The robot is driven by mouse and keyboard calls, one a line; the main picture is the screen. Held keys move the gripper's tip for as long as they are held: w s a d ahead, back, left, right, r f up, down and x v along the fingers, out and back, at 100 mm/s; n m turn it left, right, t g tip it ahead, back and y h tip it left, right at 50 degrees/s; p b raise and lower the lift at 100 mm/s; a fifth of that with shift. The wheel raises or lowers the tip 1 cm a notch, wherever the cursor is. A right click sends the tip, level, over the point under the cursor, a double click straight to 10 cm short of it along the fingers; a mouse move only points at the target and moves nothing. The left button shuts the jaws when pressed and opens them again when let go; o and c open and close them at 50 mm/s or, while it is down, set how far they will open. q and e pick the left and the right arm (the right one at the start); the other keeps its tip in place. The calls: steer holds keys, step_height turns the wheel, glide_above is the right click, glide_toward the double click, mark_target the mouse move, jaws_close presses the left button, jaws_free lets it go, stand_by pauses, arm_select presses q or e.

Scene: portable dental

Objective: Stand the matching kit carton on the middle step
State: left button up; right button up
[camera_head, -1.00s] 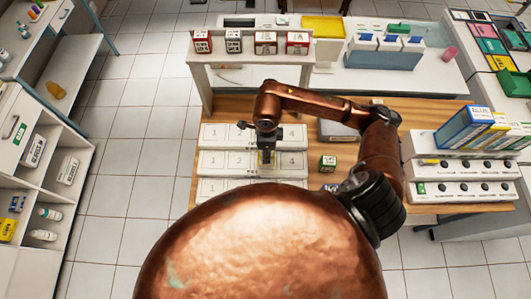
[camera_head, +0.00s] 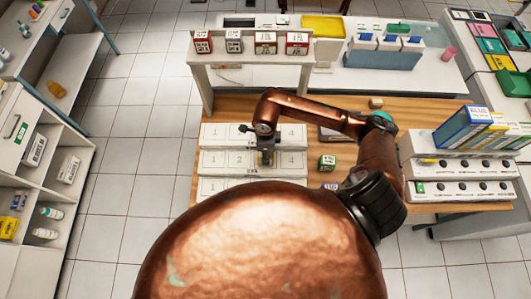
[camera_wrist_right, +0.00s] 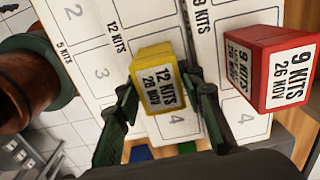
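A white three-step stand (camera_head: 215,172) with numbered spaces sits on the wooden table. In the right wrist view, the middle step (camera_wrist_right: 172,128) is marked 12 KITS. A yellow carton (camera_wrist_right: 160,88) labelled 12 KITS, 26 NOV is between the fingers of my right gripper (camera_wrist_right: 163,82), which look closed against its sides. It is over the middle step, just before space 4; I cannot tell whether its base touches. In the head view my right gripper (camera_head: 266,157) hides space 3. A red carton (camera_wrist_right: 272,68) labelled 9 KITS stands beside it, on the 9 KITS step. My left gripper is out of view.
A green carton (camera_head: 328,162) stands on the table right of the steps, with a blue one (camera_head: 330,186) nearer me. A raised white shelf (camera_head: 250,60) with several cartons stands behind. White units with knobs (camera_head: 460,190) are at the right.

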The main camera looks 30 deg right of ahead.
steer(key=o, duration=0.3)
steer(key=shift+r, duration=0.2)
steer(key=shift+w+r, duration=0.1)
steer(key=shift+r, duration=0.2)
step_height(320, 180, up, 11)
steer(key=b, duration=0.1)
steer(key=shift+r, duration=0.2)
steer(key=shift+a, duration=0.1)
